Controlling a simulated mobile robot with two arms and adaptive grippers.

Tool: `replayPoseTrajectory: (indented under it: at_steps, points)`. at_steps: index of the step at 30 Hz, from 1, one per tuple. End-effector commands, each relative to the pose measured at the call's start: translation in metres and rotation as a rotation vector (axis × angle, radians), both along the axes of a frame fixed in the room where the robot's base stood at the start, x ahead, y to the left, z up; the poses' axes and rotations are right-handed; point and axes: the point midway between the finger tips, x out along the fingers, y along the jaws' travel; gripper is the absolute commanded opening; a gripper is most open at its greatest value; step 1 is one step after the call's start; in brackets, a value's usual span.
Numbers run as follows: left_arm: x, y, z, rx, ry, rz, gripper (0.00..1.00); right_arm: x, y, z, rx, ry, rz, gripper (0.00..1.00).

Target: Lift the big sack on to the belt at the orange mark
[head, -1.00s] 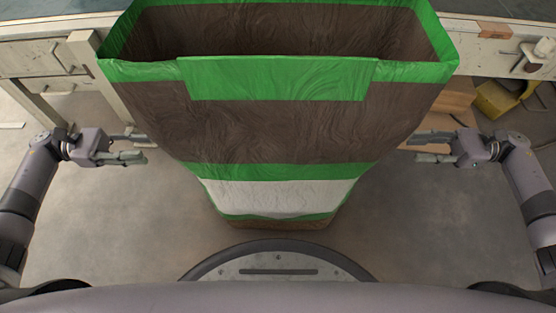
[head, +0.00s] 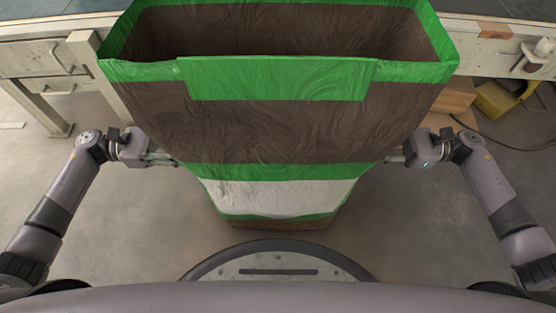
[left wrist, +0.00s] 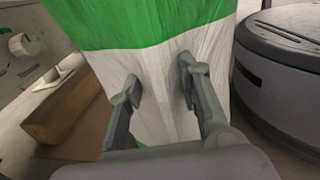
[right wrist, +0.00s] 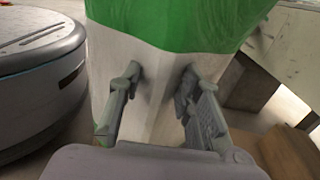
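The big sack (head: 270,130) stands upright and open-topped on the floor in front of me, brown with green bands and a white band (head: 275,198) near its base. My left gripper (head: 172,161) is at its left side and my right gripper (head: 388,160) at its right side. In the left wrist view, the fingers (left wrist: 158,80) press on both sides of a white edge of the sack. In the right wrist view, the fingers (right wrist: 160,83) do the same, with the cloth creased between them.
A pale bench frame (head: 75,62) with a dark top surface (head: 60,6) runs behind the sack, which hides its middle. A yellow bin (head: 495,99) and a brown box (head: 455,101) sit at the right under it. Floor at both sides is clear.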

Motion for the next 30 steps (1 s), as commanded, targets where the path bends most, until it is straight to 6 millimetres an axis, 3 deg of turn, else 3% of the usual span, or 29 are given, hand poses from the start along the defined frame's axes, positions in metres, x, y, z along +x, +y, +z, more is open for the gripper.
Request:
replayPoseTrajectory:
  at_steps: [2, 16, 30]
  points:
    - [0.0000, 0.0001, 0.0000, 0.000, 0.000, 0.000, 0.32, 0.0000, -0.0001, -0.0001, 0.000, 0.000, 0.000, 0.32]
    - [0.0001, 0.0005, 0.0001, 0.000, 0.000, 0.000, 0.01, 0.0001, -0.0005, -0.0001, 0.000, 0.000, 0.000, 0.01]
    - [0.0002, 0.0007, 0.0001, 0.001, 0.000, 0.000, 0.00, 0.0002, -0.0007, 0.0000, -0.001, 0.000, 0.000, 0.00]
